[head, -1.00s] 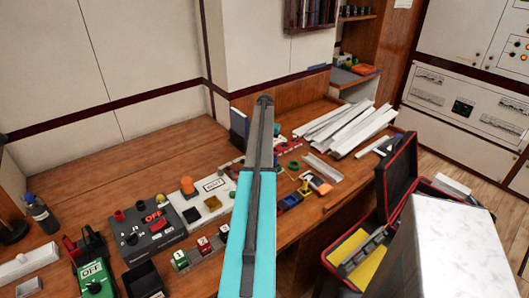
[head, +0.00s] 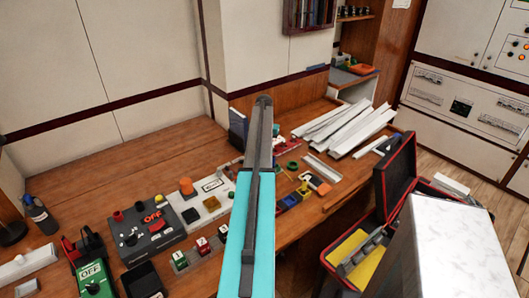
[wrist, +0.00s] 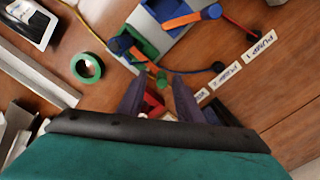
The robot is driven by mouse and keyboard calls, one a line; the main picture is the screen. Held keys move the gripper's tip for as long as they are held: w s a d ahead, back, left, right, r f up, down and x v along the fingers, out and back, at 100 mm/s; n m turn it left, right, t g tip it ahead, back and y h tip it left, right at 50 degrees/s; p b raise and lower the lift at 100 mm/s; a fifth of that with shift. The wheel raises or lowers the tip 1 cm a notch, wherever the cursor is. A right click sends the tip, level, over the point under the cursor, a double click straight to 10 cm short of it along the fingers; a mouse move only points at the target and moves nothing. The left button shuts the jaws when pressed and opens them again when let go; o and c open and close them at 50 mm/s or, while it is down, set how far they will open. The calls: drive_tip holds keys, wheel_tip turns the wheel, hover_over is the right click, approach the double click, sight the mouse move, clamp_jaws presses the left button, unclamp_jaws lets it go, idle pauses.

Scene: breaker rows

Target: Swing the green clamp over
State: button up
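In the wrist view a green clamp (wrist: 144,50) sits on a pale strip, with a dark blue lever piece (wrist: 121,45) at its left. A small green knob-like part (wrist: 160,78) shows just beyond my fingertips. My gripper (wrist: 155,82) points at this area with its two dark fingers apart. A red block (wrist: 152,103) shows between and below the fingers, and I cannot tell that either finger touches it. A blue clamp (wrist: 165,12) with an orange lever (wrist: 181,20) is farther along the strip. In the head view my arm hides the gripper.
A green tape ring (wrist: 87,68) lies left of the clamp in the wrist view. Labels, including PUMP 1 (wrist: 259,46), lie to the right. In the head view a control box (head: 150,229) stands left of my arm, white channels (head: 345,128) lie behind, and an open red case (head: 395,170) is right.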

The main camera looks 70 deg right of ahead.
wheel_tip(320, 180, up, 14)
drive_tip(key=b, duration=0.2)
drive_tip(key=shift+b, duration=0.35)
idle(0.4)
idle(0.4)
